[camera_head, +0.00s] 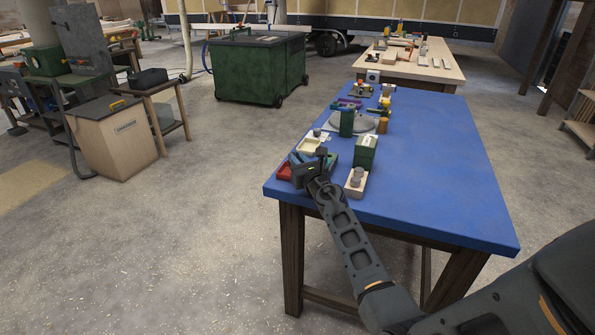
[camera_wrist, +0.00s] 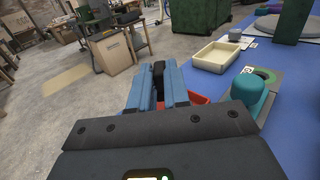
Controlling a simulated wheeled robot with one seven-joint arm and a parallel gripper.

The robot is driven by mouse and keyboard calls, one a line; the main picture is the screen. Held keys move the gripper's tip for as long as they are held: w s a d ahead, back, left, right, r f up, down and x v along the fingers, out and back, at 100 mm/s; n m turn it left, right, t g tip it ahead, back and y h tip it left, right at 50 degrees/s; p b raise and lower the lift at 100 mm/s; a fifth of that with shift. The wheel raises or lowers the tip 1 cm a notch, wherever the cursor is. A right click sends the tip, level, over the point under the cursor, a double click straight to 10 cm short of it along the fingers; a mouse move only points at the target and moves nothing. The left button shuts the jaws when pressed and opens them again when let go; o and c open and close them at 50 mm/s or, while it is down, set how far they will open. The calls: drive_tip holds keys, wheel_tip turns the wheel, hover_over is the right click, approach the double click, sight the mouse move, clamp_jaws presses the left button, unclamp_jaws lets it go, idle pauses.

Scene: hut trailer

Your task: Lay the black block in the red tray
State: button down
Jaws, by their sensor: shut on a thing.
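The black block (camera_wrist: 158,70) shows between the far ends of the two blue fingers of my gripper (camera_wrist: 157,84) in the wrist view. The gripper is shut on it. In the head view my gripper (camera_head: 301,165) is over the left front corner of the blue table, above and beside the red tray (camera_head: 285,171). Only the left part of the tray shows there. In the wrist view a red strip of the tray (camera_wrist: 198,98) shows to the right of the fingers, the rest hidden behind the gripper. I cannot tell how high the block is above the tray.
A cream tray (camera_wrist: 216,56) lies on the blue table (camera_head: 430,170) just beyond the red one. A teal rounded object (camera_wrist: 250,95), a green box (camera_head: 365,151) and a wooden block with metal cylinders (camera_head: 356,182) stand to the right. The table's right side is clear.

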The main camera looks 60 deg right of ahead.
drive_tip(key=shift+f+b, duration=0.7)
drive_tip(key=shift+f, duration=0.6)
drive_tip(key=shift+f, duration=0.2)
drive_tip(key=c, duration=1.1)
unclamp_jaws()
drive_tip(key=shift+r, duration=0.1)
drive_tip(key=shift+r, duration=0.1)
drive_tip(key=v, duration=1.2)
drive_tip(key=shift+p, duration=0.45)
